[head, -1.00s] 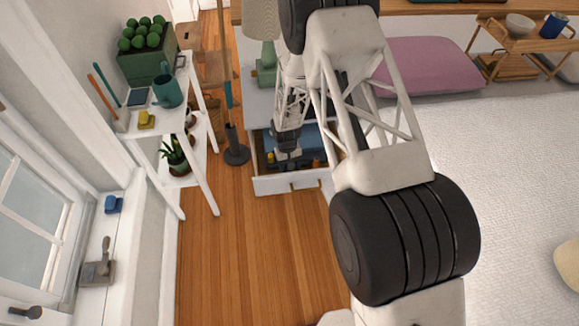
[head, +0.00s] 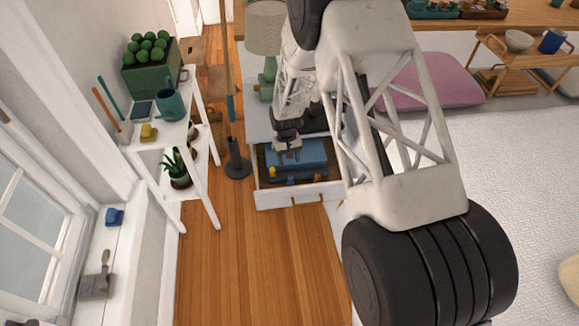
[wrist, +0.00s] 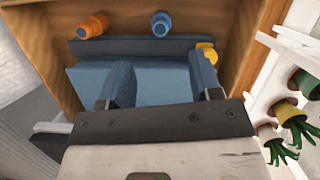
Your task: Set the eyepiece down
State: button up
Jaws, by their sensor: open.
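My gripper (head: 287,150) is over the open white drawer (head: 275,199). In the wrist view my gripper (wrist: 160,68) has its two fingers apart, with nothing visible between them. Beyond the fingertips, along the drawer's wall, lie a short orange cylinder (wrist: 92,24) and a short dark blue cylinder (wrist: 160,22). A small yellow piece (wrist: 207,52) lies to their right. I cannot tell for sure which of these is the eyepiece. A blue case (wrist: 150,78) with a darker edge fills much of the drawer, partly hidden by the fingers.
A white shelf stand (head: 200,200) with a teal watering can (head: 168,106), a green crate (head: 150,77) and potted plants (head: 178,170) stands left of the drawer. A dark pole base (head: 238,165) stands between them. The wooden floor in front is clear.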

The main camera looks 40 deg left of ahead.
jog(key=shift+w+a+r, duration=0.1)
jog(key=shift+a+r, duration=0.05)
jog(key=shift+r, duration=0.45)
jog(key=shift+r, duration=0.1)
dwell(0.5)
